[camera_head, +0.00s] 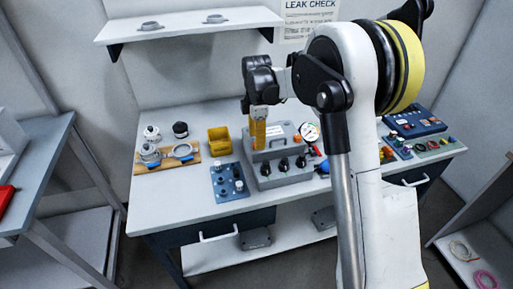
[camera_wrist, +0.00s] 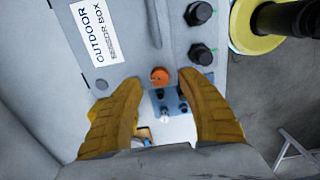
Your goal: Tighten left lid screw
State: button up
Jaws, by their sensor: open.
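The grey sensor box (camera_head: 296,132) stands on the workbench, with black knobs (camera_head: 282,165) along its front. My gripper (camera_head: 257,143) is over the left part of the box. In the wrist view, my two yellow fingers (camera_wrist: 166,115) are spread apart with nothing held between them. The box lid (camera_wrist: 130,45) carries a white label reading "OUTDOOR" with more text below. An orange round screw head (camera_wrist: 159,76) sits near the lid edge, beyond the fingertips and roughly between them. Whether the fingers touch the box cannot be told.
The bench's front left is clear.

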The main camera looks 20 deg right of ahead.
jog(key=shift+f+b, duration=0.3)
jog(key=shift+f, duration=0.95)
grip_shut()
